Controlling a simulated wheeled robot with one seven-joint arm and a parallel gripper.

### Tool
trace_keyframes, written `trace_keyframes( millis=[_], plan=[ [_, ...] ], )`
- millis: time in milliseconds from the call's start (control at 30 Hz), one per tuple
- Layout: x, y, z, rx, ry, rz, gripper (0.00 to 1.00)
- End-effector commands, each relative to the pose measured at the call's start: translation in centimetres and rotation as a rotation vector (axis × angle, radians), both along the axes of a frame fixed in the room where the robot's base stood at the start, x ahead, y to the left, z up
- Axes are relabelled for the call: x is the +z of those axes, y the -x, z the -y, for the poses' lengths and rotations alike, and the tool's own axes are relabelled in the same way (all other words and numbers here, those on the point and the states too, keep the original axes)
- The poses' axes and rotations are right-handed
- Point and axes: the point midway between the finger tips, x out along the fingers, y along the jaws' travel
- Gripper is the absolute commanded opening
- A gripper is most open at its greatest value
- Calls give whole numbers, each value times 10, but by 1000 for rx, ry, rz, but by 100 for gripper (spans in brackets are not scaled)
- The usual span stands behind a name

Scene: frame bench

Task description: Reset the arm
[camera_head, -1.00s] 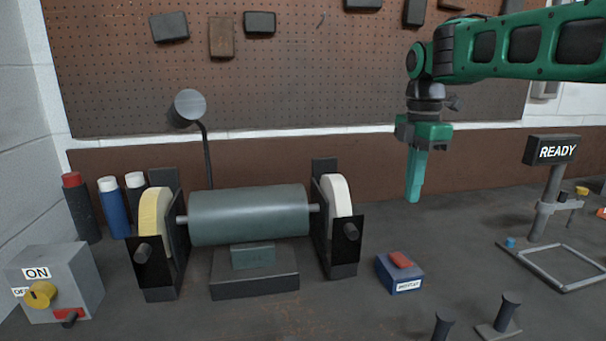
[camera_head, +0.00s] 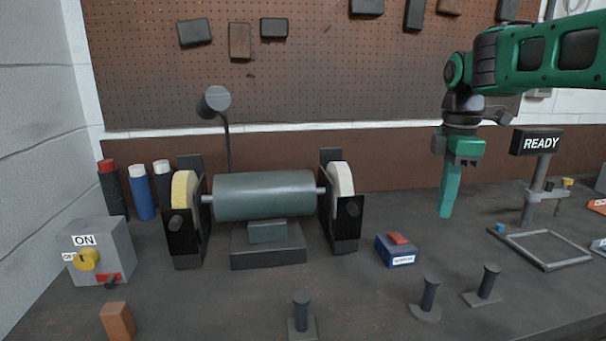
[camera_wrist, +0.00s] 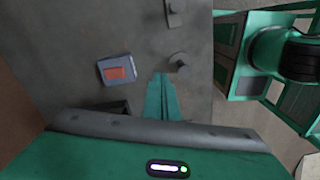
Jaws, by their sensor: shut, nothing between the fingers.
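My gripper (camera_head: 446,214) hangs from the green arm at the right of the head view, fingers together and pointing down above the bench. Nothing is between the fingers. In the wrist view the closed green fingers (camera_wrist: 160,82) show over the dark bench top, with a blue box and a dark peg on either side of them.
A bench grinder (camera_head: 265,197) stands left of my gripper. A blue box with a red top (camera_head: 396,257), several dark pegs (camera_head: 429,295), a READY sign (camera_head: 541,143) and a metal frame (camera_head: 508,238) are nearby. A switch box (camera_head: 112,245) is at left.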

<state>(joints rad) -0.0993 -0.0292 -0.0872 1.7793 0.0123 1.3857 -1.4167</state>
Motion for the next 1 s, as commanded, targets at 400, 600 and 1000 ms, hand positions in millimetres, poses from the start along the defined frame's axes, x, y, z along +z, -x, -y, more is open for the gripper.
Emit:
trace_keyframes(
  millis=[400, 600, 1000],
  plan=[
    [-51, 101, 75, -770, 1, 1, 0],
    [-100, 185, 107, -1342, 1, -2, 0],
    [-161, 276, 116, -1963, 5, -9, 22]
  ],
)
